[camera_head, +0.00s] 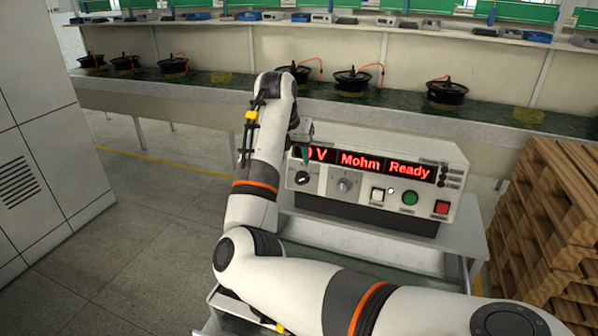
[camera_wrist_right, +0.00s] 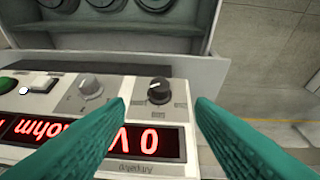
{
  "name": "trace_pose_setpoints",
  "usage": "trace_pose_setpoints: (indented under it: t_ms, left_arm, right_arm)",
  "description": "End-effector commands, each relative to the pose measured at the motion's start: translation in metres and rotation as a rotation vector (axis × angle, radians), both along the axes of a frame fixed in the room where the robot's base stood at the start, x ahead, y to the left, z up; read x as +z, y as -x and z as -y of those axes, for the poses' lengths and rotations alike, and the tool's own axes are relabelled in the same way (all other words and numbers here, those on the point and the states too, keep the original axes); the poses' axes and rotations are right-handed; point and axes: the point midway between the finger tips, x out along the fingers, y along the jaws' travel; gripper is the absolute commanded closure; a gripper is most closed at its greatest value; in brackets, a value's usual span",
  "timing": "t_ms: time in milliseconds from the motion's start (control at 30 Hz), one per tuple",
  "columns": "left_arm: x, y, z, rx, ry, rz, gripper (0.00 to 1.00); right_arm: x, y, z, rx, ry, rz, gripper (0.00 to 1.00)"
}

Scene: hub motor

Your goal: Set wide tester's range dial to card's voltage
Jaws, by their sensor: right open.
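The wide tester (camera_head: 458,200) is a cream box with a red lit display (camera_head: 385,166) whose visible part reads "0 V", "Mohm" and "Ready". A black dial (camera_head: 303,178) with a white pointer mark is at the left of its front; a grey dial (camera_head: 345,185) is beside it. In the right wrist view the tester is upside down. There my right gripper (camera_wrist_right: 160,106) is open, its teal fingers spread either side of the black dial (camera_wrist_right: 159,91), with no contact visible. In the head view my right arm hides the display's left end. No card is readable. My left gripper is out of view.
White, green and red buttons (camera_head: 441,208) sit right of the dials. Wooden pallets (camera_head: 545,215) are stacked to the right. A grey cabinet (camera_head: 45,140) stands at left. Behind is a long bench with black hub motors (camera_head: 446,92). The floor at left is open.

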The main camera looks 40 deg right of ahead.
Motion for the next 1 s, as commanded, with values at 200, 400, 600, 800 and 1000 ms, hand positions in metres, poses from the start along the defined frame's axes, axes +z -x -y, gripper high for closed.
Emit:
trace_pose_setpoints:
  t_ms: [200,400,600,800,1000]
  left_arm:
    - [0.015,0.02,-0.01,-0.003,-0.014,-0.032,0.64]
    - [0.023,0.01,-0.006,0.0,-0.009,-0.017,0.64]
    - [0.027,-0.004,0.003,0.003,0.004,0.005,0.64]
    - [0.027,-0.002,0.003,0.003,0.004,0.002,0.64]
    - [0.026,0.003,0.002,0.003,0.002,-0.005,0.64]
  right_arm:
    - [-0.041,-0.006,0.018,-0.003,0.001,-0.007,0.5]
    - [-0.071,-0.011,0.029,-0.001,0.002,-0.005,0.5]
    - [-0.085,-0.014,0.034,-0.003,0.002,0.0,0.5]
    - [-0.087,-0.014,0.035,-0.002,0.001,0.0,0.5]
    - [-0.087,-0.014,0.034,-0.002,0.001,0.0,0.68]
